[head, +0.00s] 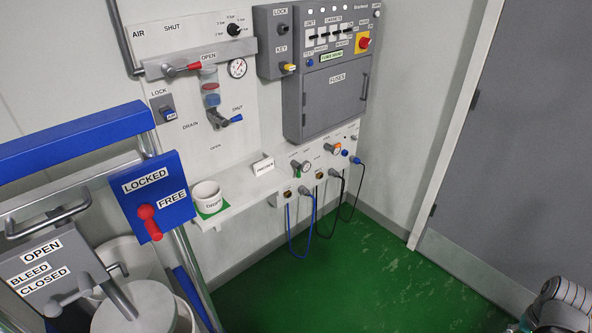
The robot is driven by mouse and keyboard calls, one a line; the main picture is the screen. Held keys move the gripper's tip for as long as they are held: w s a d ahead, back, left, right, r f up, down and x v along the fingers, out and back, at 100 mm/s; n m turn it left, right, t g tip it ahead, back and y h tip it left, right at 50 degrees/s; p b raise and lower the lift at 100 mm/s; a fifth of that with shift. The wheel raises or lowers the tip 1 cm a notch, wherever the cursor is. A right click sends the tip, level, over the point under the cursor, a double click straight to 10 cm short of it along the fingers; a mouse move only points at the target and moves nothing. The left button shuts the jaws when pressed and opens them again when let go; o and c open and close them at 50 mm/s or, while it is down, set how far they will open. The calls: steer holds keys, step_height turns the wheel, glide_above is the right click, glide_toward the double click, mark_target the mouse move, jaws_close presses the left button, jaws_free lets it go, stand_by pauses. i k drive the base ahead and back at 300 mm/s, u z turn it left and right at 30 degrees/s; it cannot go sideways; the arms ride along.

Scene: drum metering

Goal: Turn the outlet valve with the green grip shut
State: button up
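I see no valve with a green grip in the head view. The valve handles I can make out have other colours. A red-gripped lever (188,68) sits by the "OPEN" label on the air panel. A blue-gripped lever (230,121) sits lower on that panel by "SHUT" and "DRAIN". A red handle (148,219) hangs on the blue "LOCKED / FREE" plate (150,192). A grey lever (69,297) is on the "OPEN / BLEED / CLOSED" plate (35,262).
A white drum (138,312) stands at the lower left behind a blue-topped frame (75,137). A white ledge (245,192) holds a white cup (207,196). The grey fuse cabinet (333,98) is on the wall. Green floor (350,275) is clear.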

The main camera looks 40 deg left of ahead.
mark_target(294, 164)
steer(key=u, duration=0.25)
steer(key=i, duration=0.8)
steer(key=u, duration=0.8)
steer(key=i, duration=1.25)
steer(key=u, duration=0.55)
steer(key=k, duration=0.9)
steer(key=u, duration=0.15)
steer(key=i, duration=0.5)
steer(key=z, duration=0.05)
